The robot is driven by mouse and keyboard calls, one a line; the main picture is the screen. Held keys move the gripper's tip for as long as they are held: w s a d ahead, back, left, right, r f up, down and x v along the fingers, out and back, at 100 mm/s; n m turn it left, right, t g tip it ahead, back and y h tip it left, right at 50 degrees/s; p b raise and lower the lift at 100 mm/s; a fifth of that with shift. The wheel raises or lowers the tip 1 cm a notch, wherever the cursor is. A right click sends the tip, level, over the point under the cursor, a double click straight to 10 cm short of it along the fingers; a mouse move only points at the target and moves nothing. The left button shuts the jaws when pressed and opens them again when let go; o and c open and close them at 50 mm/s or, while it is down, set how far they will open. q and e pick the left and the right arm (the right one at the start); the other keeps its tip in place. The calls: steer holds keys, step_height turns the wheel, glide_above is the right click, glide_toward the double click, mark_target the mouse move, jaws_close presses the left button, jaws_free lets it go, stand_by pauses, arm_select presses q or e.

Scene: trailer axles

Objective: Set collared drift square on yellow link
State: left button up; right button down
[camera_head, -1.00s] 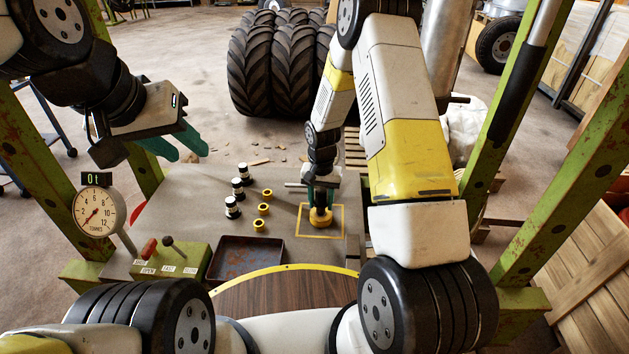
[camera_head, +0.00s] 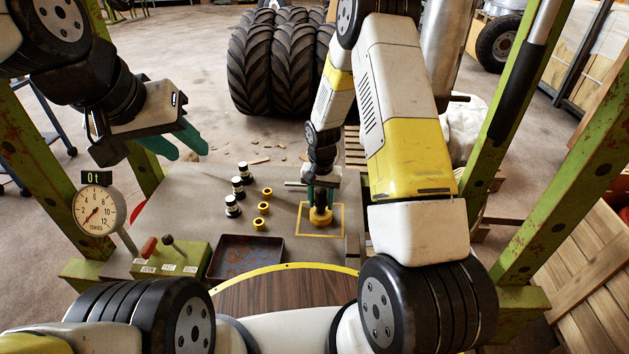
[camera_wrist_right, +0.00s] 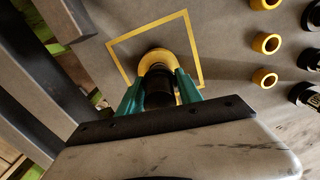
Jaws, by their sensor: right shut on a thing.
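My right gripper (camera_head: 320,205) is shut on a dark drift (camera_wrist_right: 158,88) over the marked area of the bench; its teal fingers grip the drift from both sides. Directly below is a round yellow piece, the yellow link (camera_head: 320,218), inside the yellow square outline; it also shows in the wrist view (camera_wrist_right: 156,58). The drift's lower end is at the yellow piece, but whether they touch, and whether the drift is exactly upright, I cannot tell. The collar is not clearly visible. My left gripper (camera_head: 190,147) is open and empty, above the bench's far left corner.
Several black-and-white cylinders (camera_head: 238,187) and yellow rings (camera_head: 263,208) stand left of the outline. A dark tray (camera_head: 246,258), a lever box (camera_head: 172,259) and a dial gauge (camera_head: 99,211) are nearer. Green posts (camera_head: 560,180) flank the bench. Bare bench lies around the outline.

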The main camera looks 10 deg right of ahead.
mark_target(321, 190)
steer(key=shift+f, duration=0.15)
steer(key=c, duration=0.7)
jaws_free()
steer(key=shift+r, duration=3.95)
